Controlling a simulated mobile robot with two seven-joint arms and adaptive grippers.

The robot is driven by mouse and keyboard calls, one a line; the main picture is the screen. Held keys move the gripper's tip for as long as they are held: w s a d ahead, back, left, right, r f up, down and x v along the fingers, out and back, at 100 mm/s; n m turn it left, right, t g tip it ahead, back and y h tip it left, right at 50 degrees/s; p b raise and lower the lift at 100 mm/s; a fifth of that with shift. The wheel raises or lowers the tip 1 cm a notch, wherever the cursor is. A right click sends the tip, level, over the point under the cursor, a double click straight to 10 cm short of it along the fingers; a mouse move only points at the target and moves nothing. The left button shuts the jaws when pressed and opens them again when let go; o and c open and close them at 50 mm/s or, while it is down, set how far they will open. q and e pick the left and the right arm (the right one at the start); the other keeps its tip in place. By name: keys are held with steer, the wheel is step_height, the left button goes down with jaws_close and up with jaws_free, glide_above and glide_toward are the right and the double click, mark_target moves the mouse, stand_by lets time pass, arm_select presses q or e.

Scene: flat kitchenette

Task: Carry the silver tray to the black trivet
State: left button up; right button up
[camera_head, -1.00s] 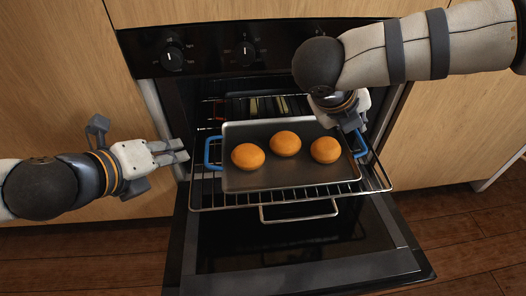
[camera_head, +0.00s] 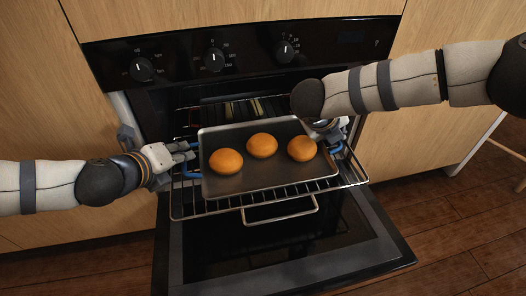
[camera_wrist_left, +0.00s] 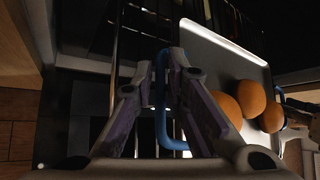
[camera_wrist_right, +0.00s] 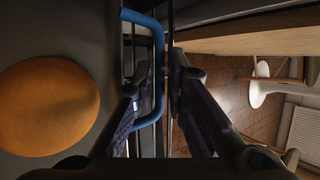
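The silver tray (camera_head: 270,178) carries three round orange-brown buns and sits on the pulled-out oven rack. Its left blue handle (camera_wrist_left: 161,125) lies between the fingers of my left gripper (camera_wrist_left: 163,68). Its right blue handle (camera_wrist_right: 158,50) lies between the fingers of my right gripper (camera_wrist_right: 160,72). Both finger pairs are close around the handles. Whether they press on them is unclear. In the head view my left gripper (camera_head: 184,152) is at the tray's left side. My right gripper is partly hidden by its own arm at the right side. I see no black trivet.
The oven door (camera_head: 285,255) hangs open below the wire rack (camera_head: 225,207). The oven knobs and panel (camera_head: 215,60) are above. Wooden cabinet fronts stand on both sides. Wooden floor (camera_head: 450,220) is open at the right, with part of a chair at the far right edge.

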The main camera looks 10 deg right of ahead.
arm_select(q)
steer(key=shift+w+d+f, duration=0.1)
steer(key=shift+w+f, duration=0.05)
steer(key=shift+w, duration=0.1)
arm_select(e)
steer(key=shift+w+d+f, duration=0.15)
steer(key=shift+f, duration=0.05)
arm_select(q)
jaws_close()
arm_select(e)
jaws_close()
